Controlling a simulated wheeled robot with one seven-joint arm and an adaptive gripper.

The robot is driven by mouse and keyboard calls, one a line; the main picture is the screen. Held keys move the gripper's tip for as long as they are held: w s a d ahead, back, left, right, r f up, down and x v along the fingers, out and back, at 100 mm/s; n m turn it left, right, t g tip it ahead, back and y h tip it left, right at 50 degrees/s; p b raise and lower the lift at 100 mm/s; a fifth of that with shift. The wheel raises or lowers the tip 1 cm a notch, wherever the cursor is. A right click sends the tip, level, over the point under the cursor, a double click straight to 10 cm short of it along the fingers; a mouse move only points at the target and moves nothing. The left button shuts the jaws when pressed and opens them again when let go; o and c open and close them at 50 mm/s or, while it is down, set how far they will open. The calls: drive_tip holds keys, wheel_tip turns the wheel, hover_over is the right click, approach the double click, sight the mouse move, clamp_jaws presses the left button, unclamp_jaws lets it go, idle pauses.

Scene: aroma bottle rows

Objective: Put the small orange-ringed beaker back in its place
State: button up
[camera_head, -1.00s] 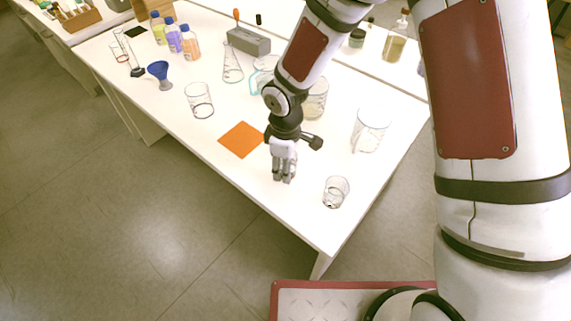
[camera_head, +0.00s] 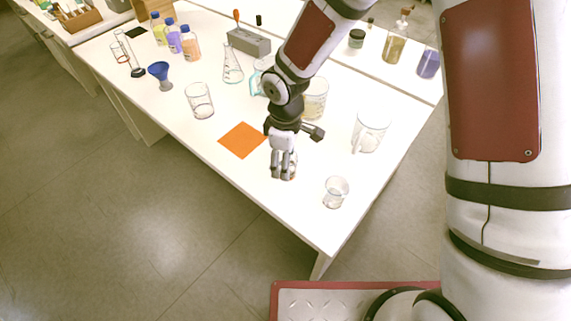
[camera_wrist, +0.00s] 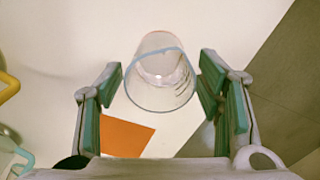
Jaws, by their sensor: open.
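A small clear glass beaker (camera_head: 335,192) stands upright near the table's front right corner in the head view. I cannot make out an orange ring on it. My gripper (camera_head: 283,174) points down to its left, apart from it, beside the flat orange square (camera_head: 241,140). In the wrist view, a clear beaker (camera_wrist: 160,75) with a pale bluish rim shows in the gap between the open fingers of my gripper (camera_wrist: 161,75); I cannot tell how far below them. The orange square (camera_wrist: 124,137) shows at lower left there. Another small glass with a reddish ring (camera_head: 119,52) stands at the far left.
A larger beaker (camera_head: 199,100) stands left of the orange square, and a glass jug (camera_head: 370,131) right of my gripper. A flask (camera_head: 232,66), blue funnel (camera_head: 160,74) and coloured bottles (camera_head: 190,44) stand farther back. The table's front edge is close to my gripper.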

wheel_tip(320, 180, up, 9)
drive_tip(key=shift+p, duration=0.3)
drive_tip(key=shift+d+r, duration=0.1)
drive_tip(key=shift+r, duration=0.1)
drive_tip(key=s+d+r+m+t+h, duration=0.1)
drive_tip(key=s+d+r+m, duration=0.3)
drive_tip(key=d+r, duration=0.35)
drive_tip(key=s+d+r+m+t+h, duration=0.1)
drive_tip(key=s+d+r+m, duration=0.2)
drive_tip(key=d+r, duration=0.45)
drive_tip(key=s+d+r+m+y, duration=0.1)
drive_tip(key=s+d+r+m, duration=0.1)
drive_tip(key=s+m, duration=0.2)
drive_tip(key=s+d+r+m+t+y, duration=0.1)
drive_tip(key=s+d+r+m, duration=0.2)
drive_tip(key=s, duration=0.8)
drive_tip(key=shift+s+d+r+m, duration=0.15)
drive_tip(key=shift+s+d+m, duration=0.1)
drive_tip(key=shift+m, duration=0.15)
drive_tip(key=shift+t, duration=0.6)
wheel_tip(320, 180, up, 4)
drive_tip(key=p, duration=0.3)
drive_tip(key=shift+s+r, duration=0.1)
